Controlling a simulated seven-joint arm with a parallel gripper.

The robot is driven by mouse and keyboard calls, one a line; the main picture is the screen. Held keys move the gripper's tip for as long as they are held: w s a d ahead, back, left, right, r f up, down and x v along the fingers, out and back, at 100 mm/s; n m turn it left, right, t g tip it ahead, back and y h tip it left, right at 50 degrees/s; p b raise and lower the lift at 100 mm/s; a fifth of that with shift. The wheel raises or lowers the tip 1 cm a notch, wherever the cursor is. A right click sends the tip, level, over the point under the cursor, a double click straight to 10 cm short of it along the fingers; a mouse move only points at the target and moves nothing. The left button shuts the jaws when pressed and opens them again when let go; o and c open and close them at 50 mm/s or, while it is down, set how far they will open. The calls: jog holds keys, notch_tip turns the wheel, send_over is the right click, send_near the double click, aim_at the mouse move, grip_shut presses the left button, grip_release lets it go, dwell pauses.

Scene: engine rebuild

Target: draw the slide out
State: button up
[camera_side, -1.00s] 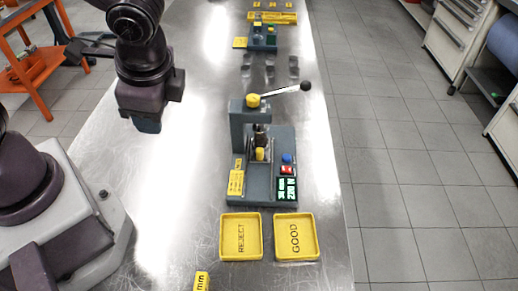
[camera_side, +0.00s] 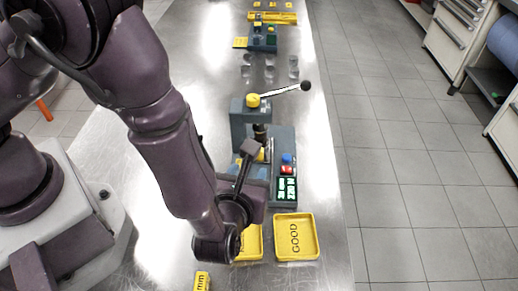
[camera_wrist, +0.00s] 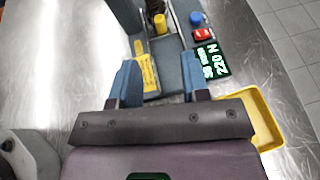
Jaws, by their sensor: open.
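The grey press (camera_side: 238,120) stands on the bench, with a yellow knob (camera_side: 253,100) and a black-balled lever. In the wrist view, a yellow cylinder (camera_wrist: 160,22) stands in the press, above what looks like the metallic slide (camera_wrist: 169,47); my wrist hides most of this area in the side view. My gripper (camera_wrist: 158,78) is open and empty. Its two blue fingers are spread on either side of the yellow label plate (camera_wrist: 147,72), on the near side of the cylinder. I cannot tell the fingers' height above the base.
A blue button (camera_wrist: 196,18), a red button (camera_wrist: 202,34) and a green display (camera_wrist: 213,60) are right of the slide. The yellow GOOD tray (camera_side: 296,237) is in front of the press; the REJECT tray (camera_side: 252,243) is mostly hidden by my arm. Clear cups (camera_side: 270,68) stand behind.

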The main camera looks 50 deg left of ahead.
jog(key=x, duration=1.1)
jog(key=shift+w+a+f, duration=0.15)
jog(key=shift+w+a, duration=0.05)
jog(key=shift+w, duration=0.1)
